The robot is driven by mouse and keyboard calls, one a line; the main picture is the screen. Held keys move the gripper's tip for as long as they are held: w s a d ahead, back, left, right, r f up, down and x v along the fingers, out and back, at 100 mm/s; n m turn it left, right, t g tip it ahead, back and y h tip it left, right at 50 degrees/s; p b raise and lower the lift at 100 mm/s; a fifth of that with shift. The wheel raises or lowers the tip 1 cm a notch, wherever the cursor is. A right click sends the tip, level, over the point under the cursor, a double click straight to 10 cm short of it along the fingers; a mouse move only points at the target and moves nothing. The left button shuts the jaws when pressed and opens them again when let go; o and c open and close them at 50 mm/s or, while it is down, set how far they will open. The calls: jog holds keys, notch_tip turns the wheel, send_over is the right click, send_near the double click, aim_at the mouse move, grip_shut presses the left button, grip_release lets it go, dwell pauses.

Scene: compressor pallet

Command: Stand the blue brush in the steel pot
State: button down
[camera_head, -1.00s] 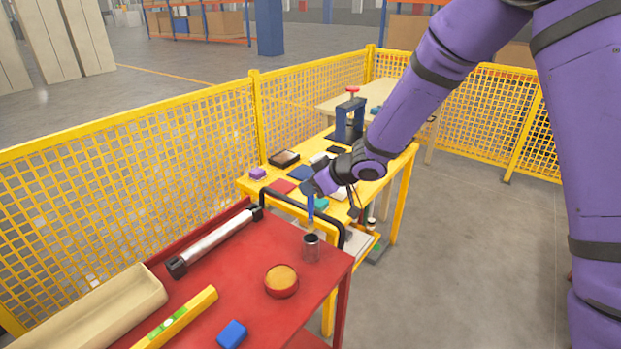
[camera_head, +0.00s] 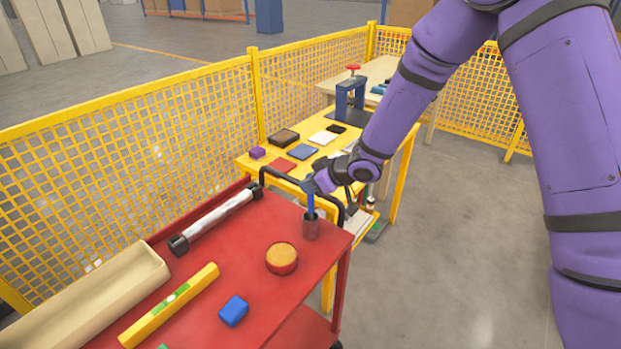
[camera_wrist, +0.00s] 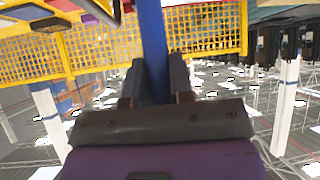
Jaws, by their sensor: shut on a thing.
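The steel pot (camera_head: 311,228) stands upright near the back right corner of the red cart top (camera_head: 230,270). The blue brush (camera_head: 310,201) is upright, with its lower end inside the pot's mouth, so its bristles are hidden. My gripper (camera_head: 310,186) is above the pot and shut on the upper part of the brush handle. In the wrist view the blue handle (camera_wrist: 152,45) runs between the two dark fingers of my gripper (camera_wrist: 158,82). I cannot tell whether the brush touches the pot's bottom.
A round orange-topped tin (camera_head: 282,258), a blue block (camera_head: 233,311), a yellow level (camera_head: 170,304) and a silver tube (camera_head: 216,222) lie on the cart. A black handle (camera_head: 275,178) rises at its back edge. Behind are a yellow table (camera_head: 250,165) and a yellow mesh fence (camera_head: 140,165).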

jog(key=shift+f, duration=0.15)
jog(key=c, duration=0.9)
grip_release()
jog(key=v, duration=1)
jog(key=shift+s+d+r, duration=0.15)
jog(key=shift+d+r, duration=0.05)
jog(key=shift+d, duration=0.1)
